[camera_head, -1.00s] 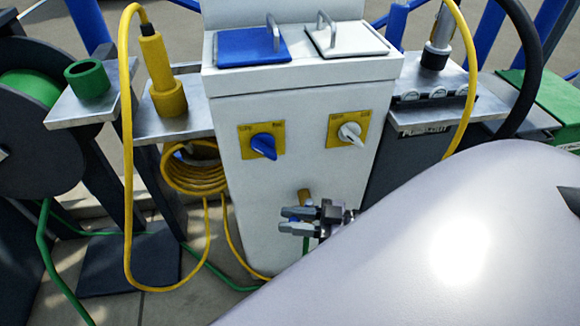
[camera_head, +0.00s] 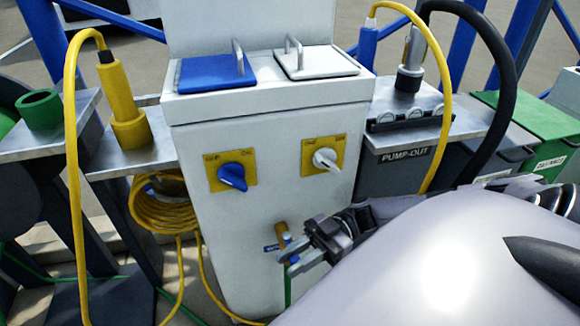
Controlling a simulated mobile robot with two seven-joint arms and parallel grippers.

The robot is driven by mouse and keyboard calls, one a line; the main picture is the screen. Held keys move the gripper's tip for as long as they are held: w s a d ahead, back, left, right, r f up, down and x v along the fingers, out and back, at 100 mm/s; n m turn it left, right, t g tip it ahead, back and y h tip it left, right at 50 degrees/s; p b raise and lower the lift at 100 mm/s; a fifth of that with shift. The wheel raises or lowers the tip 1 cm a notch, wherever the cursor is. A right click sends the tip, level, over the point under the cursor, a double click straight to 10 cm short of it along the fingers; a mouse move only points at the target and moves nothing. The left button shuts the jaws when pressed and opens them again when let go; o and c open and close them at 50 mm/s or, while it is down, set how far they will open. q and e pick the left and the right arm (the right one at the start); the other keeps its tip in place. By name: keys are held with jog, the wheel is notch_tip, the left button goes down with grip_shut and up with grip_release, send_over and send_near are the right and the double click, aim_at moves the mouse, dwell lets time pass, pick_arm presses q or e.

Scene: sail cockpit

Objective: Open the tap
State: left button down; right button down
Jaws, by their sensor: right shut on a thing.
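The tap (camera_head: 281,231) is a small brass-coloured fitting low on the front of the white pedestal (camera_head: 215,275), with a blue handle (camera_head: 270,247) beside it. A green hose drops below it. My right gripper (camera_head: 290,258) comes in from the right and is at the tap, its fingers shut on the tap's handle. The fingers hide part of the handle, so its exact angle is hard to tell. My left gripper is not in view.
Above the tap are a blue knob (camera_head: 232,177) and a white knob (camera_head: 326,159) on yellow plates. A yellow cable coil (camera_head: 163,208) hangs at left. The dark pump-out unit (camera_head: 398,172) stands close on the right.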

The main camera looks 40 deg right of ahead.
jog(key=shift+s+d+n+g, duration=0.1)
jog(key=shift+n+g, duration=0.2)
jog(key=shift+g, duration=0.2)
jog(key=c, duration=1.1)
grip_release()
jog(key=shift+o, duration=0.2)
jog(key=d, duration=0.7)
jog(key=shift+s, duration=0.3)
